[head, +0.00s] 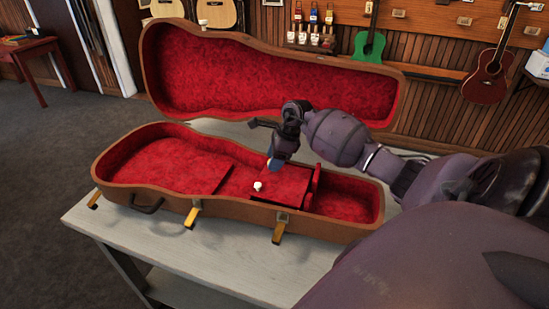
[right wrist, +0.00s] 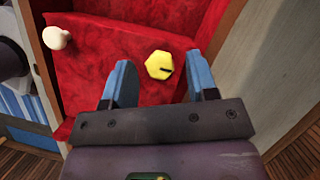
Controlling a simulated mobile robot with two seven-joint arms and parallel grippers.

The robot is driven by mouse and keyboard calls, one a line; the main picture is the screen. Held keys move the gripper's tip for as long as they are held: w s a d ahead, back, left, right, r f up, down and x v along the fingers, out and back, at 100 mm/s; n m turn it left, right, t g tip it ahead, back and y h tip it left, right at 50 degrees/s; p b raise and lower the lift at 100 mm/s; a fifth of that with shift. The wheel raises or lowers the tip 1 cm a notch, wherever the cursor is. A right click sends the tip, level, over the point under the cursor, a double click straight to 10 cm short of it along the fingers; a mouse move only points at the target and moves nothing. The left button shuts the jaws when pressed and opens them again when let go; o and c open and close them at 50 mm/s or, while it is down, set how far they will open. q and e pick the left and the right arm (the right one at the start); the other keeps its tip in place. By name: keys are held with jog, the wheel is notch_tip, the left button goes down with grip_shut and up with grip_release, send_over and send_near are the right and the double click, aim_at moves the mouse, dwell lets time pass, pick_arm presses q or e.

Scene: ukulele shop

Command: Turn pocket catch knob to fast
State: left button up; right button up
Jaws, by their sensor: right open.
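The open instrument case (head: 150,190) lies on the table with its red-lined lid (head: 270,75) raised behind it. Its red pocket panel (head: 283,186) carries a white round knob (head: 258,186). The gripper hides the yellow knob in the head view. My left gripper is out of view.
The case stands on a pale grey table (head: 180,245) with yellow latches (head: 192,217) along its front. The lid rises just behind my right gripper. An open red compartment (head: 345,197) lies right of the pocket. Guitars hang on the back wall.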

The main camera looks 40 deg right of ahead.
jog(key=c, duration=0.9)
jog(key=shift+c, duration=0.2)
